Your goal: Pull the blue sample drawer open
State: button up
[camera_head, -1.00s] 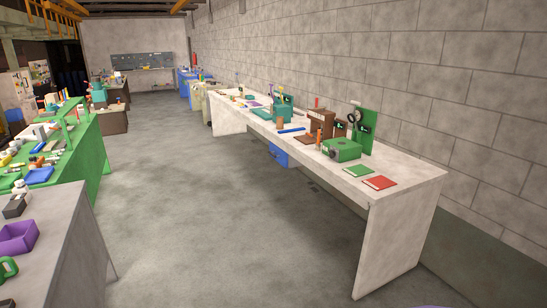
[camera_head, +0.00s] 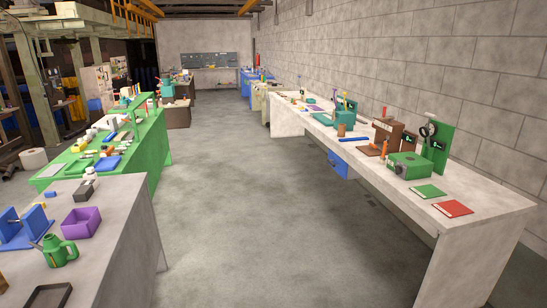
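A blue drawer (camera_head: 339,166) hangs under the long pale workbench (camera_head: 463,183) on the right. Only its front and part of its side show, small and some way off, and it looks closed. Whether it is the sample drawer I cannot tell from a label. My gripper is not in view.
The right bench carries a green box (camera_head: 407,165), a brown box (camera_head: 387,132), a red book (camera_head: 453,208) and a green book (camera_head: 427,191). A grey table (camera_head: 117,218) with a purple bin (camera_head: 81,222) and a green bench (camera_head: 151,148) stand left. The grey floor (camera_head: 250,210) between is clear.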

aim_at(336, 162)
jog(key=i, duration=3.7)
jog(key=i+z, duration=0.15)
jog(key=i, duration=0.35)
jog(key=i+j+z, duration=0.15)
jog(key=i, duration=0.3)
jog(key=i+j+z, duration=0.1)
jog(key=i, duration=0.35)
